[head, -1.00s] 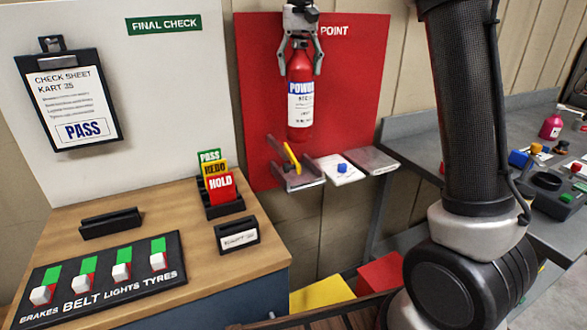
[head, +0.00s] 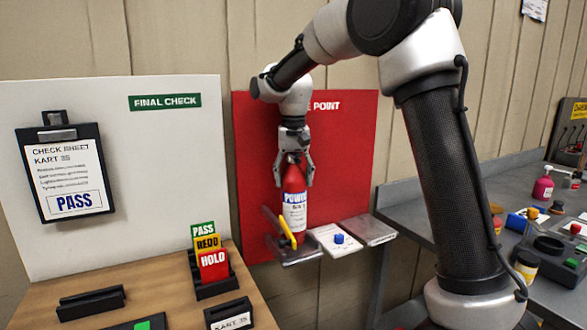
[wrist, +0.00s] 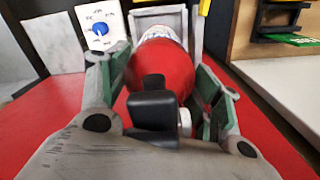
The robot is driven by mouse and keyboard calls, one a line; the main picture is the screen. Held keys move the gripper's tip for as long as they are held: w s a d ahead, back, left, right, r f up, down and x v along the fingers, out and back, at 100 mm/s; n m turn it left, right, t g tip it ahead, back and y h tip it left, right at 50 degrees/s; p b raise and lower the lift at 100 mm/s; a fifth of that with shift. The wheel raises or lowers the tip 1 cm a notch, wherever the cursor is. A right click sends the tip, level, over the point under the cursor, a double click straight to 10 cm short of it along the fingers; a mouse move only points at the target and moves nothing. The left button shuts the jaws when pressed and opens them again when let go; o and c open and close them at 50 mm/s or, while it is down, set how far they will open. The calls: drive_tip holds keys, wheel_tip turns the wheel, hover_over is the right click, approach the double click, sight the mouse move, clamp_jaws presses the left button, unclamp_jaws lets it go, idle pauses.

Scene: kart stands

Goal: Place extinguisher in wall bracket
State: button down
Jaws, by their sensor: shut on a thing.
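The red extinguisher (head: 295,208), with a white label, hangs upright from my gripper (head: 294,180) in front of the red panel (head: 345,150). My gripper is shut around its top, just below the black handle (wrist: 155,105) in the wrist view. The grey wall bracket (head: 297,259) is at the panel's lower left. Its yellow strap (head: 287,230) stands up beside the extinguisher's lower left side. The extinguisher's base is at the bracket, partly hidden by it; I cannot tell whether it touches the bracket floor. The red body (wrist: 165,65) lies between the fingers in the wrist view.
Right of the bracket are a white plate with a blue knob (head: 339,239) and a grey plate (head: 371,231). A wooden-topped desk with a card holder (head: 213,285) stands at the left. A grey bench (head: 440,195) with several small items is at the right.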

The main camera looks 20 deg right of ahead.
drive_tip(key=shift+f, duration=1.15)
drive_tip(key=shift+c, duration=1.6)
unclamp_jaws()
wheel_tip(320, 180, up, 12)
drive_tip(key=shift+r, duration=0.1)
drive_tip(key=s+d+r+t, duration=0.1)
drive_tip(key=s+d+r, duration=0.1)
drive_tip(key=s+d, duration=0.65)
drive_tip(key=s+d+f+t, duration=0.1)
drive_tip(key=s+d+f, duration=0.1)
drive_tip(key=s, duration=0.6)
drive_tip(key=s+d+f+n+t, duration=0.1)
drive_tip(key=s+d+f, duration=0.1)
drive_tip(key=s+f, duration=0.3)
drive_tip(key=s+d+f+n+t, duration=0.1)
drive_tip(key=s+f, duration=0.3)
drive_tip(key=s, duration=0.7)
drive_tip(key=shift+s+d, duration=0.15)
drive_tip(key=shift+d, duration=0.7)
